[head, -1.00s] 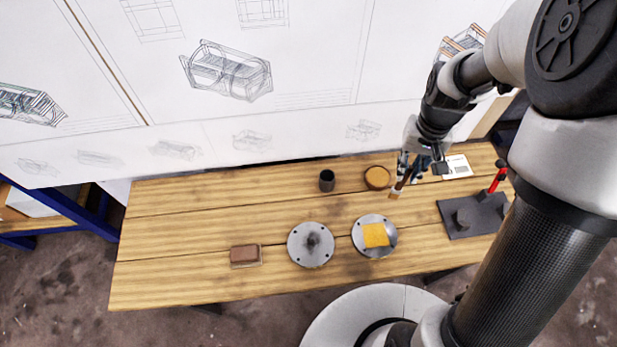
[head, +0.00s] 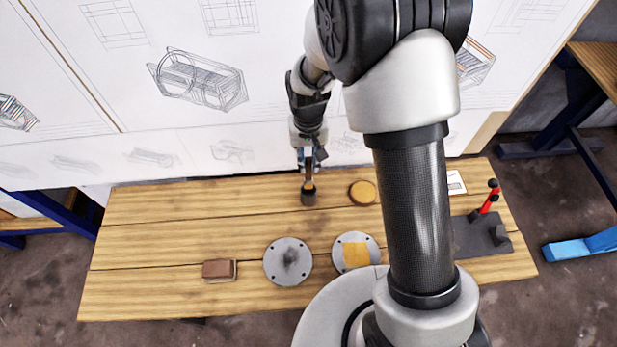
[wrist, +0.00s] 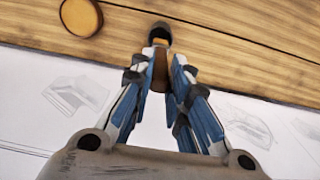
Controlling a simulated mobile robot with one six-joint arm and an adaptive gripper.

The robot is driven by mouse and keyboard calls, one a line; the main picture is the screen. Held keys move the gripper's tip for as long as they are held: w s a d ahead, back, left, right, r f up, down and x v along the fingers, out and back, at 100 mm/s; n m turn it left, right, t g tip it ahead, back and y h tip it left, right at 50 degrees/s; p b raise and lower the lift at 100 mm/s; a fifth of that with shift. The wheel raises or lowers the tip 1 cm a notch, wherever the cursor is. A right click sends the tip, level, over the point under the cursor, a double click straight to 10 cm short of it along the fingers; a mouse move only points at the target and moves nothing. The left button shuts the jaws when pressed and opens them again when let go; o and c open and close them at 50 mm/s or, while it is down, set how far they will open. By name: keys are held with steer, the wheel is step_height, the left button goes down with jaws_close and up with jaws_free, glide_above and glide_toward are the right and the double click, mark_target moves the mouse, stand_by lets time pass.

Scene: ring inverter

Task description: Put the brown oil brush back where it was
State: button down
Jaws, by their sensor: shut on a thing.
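My gripper (head: 309,160) is shut on the brown oil brush (head: 309,172), which hangs roughly upright with its bristle end down. The brush also shows between the fingers in the wrist view (wrist: 160,72). The dark cup (head: 308,198) stands on the table straight below the brush. In the head view the brush's lower end overlaps the cup's mouth; I cannot tell whether it is inside or just above. In the wrist view the dark cup (wrist: 159,33) shows just beyond the fingertips.
A round wooden disc (head: 362,193) lies right of the cup. Two metal flanges (head: 273,268) (head: 341,263) lie nearer, the right one under a yellow cloth (head: 356,255). A brown block (head: 218,270) is at left. A dark plate (head: 470,238) with a red-handled tool (head: 489,203) is at right.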

mark_target(309, 180)
step_height(309, 180, down, 8)
steer(key=shift+w+r+b, duration=0.1)
steer(key=shift+r+b, duration=0.1)
steer(key=shift+b, duration=0.7)
steer(key=shift+r, duration=0.1)
steer(key=c, duration=2)
jaws_free()
steer(key=shift+f, duration=0.25)
steer(key=o, duration=0.5)
steer(key=shift+c, duration=0.2)
steer(key=shift+r, duration=0.1)
